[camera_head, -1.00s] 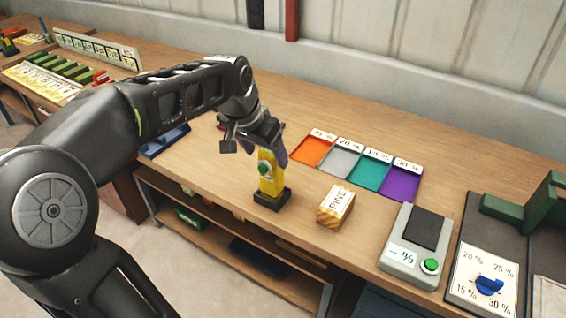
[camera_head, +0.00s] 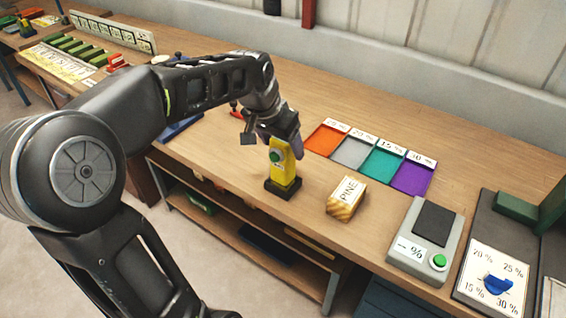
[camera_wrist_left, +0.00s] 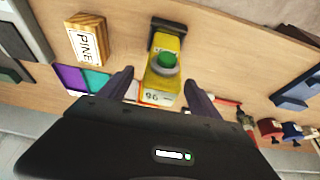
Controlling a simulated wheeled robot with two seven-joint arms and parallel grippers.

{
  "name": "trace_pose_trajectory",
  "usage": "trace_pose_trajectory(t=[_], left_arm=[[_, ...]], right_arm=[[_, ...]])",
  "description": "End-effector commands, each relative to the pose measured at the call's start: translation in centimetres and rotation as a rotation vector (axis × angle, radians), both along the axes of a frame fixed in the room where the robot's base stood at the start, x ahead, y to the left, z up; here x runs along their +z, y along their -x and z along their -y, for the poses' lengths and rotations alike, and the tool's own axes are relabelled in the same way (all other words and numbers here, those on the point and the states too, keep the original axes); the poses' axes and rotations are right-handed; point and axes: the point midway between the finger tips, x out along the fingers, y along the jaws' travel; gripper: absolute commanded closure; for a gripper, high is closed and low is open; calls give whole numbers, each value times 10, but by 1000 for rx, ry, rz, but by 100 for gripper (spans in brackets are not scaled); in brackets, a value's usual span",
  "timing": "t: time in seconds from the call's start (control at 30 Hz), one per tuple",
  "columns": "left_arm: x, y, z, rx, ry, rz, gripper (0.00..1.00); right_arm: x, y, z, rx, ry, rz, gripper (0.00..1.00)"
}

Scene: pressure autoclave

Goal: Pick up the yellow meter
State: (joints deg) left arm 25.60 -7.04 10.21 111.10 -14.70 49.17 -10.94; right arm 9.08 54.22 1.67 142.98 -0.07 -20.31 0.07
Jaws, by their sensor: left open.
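The yellow meter (camera_head: 283,165) stands upright in a dark base (camera_head: 283,188) near the front edge of the workbench. It has a round green button on its face. My left gripper (camera_head: 279,143) is over the meter's top in the head view. In the left wrist view the meter (camera_wrist_left: 162,77) lies between the two open fingers of the left gripper (camera_wrist_left: 160,90), with gaps on both sides. The fingers are not closed on it. My right gripper is not in view.
A wooden block marked PINE (camera_head: 346,199) stands right of the meter. Behind it are orange, grey, teal and purple trays (camera_head: 411,179). A grey device with a green button (camera_head: 425,240) and a dial panel (camera_head: 494,280) stand further right. The bench front edge is close.

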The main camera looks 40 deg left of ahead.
Motion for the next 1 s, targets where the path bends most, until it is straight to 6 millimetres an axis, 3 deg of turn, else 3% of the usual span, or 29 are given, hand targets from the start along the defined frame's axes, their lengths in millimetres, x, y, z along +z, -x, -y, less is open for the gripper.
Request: trace_pose_trajectory(t=[0.17,0.5,1.0], left_arm=[[-6,-3,0,0,1,-2,27],[-47,-18,-2,0,0,-1,27],[-48,-19,-2,0,0,1,27]], right_arm=[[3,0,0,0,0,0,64],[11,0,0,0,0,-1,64],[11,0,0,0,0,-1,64]])
